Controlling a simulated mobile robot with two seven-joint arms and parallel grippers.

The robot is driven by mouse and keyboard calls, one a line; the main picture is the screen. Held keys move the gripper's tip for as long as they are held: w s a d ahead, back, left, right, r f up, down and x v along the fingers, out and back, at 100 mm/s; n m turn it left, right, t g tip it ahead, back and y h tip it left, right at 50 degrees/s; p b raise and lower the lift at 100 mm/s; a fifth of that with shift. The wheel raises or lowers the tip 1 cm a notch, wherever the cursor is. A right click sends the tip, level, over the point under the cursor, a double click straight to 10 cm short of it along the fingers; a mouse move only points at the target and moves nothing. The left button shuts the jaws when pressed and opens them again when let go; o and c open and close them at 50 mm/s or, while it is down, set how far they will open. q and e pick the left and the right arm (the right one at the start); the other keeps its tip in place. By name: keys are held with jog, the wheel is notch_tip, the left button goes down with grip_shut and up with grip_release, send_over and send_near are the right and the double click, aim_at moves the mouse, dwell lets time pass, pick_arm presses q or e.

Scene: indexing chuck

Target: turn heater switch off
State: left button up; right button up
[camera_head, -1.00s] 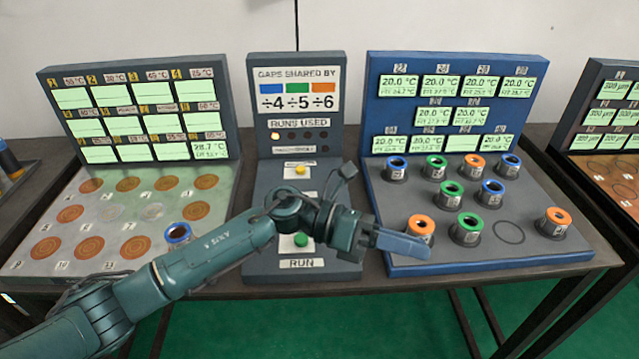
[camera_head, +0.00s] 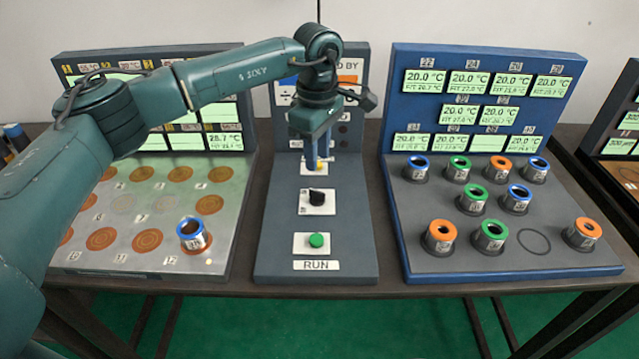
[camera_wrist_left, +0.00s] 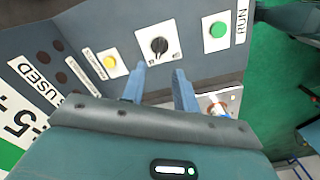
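The heater switch, a black rotary knob (camera_head: 317,197) on a white plate, sits on the middle console between a yellow button (camera_head: 320,166) and a green button (camera_head: 316,240). The knob (camera_wrist_left: 159,46) shows in the left wrist view ahead of my fingers; its plate lettering is too small to read. My left gripper (camera_head: 313,166) points down over the console, just behind the knob and by the yellow button. In the left wrist view its two blue fingers (camera_wrist_left: 159,70) stand apart with nothing between them. It does not visibly touch the knob. My right gripper is out of view.
A metal plate board (camera_head: 120,250) on the left bears a blue-ringed cup (camera_head: 193,234). A blue board (camera_head: 420,262) on the right bears several ringed cups. Upright display panels stand behind. My left arm crosses over the left board. The console front is clear.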

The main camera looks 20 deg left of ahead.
aim_at(318, 192)
pick_arm(q)
notch_tip(318, 192, down, 9)
jog(key=shift+p, duration=0.65)
jog(key=shift+c, duration=0.4)
grip_shut()
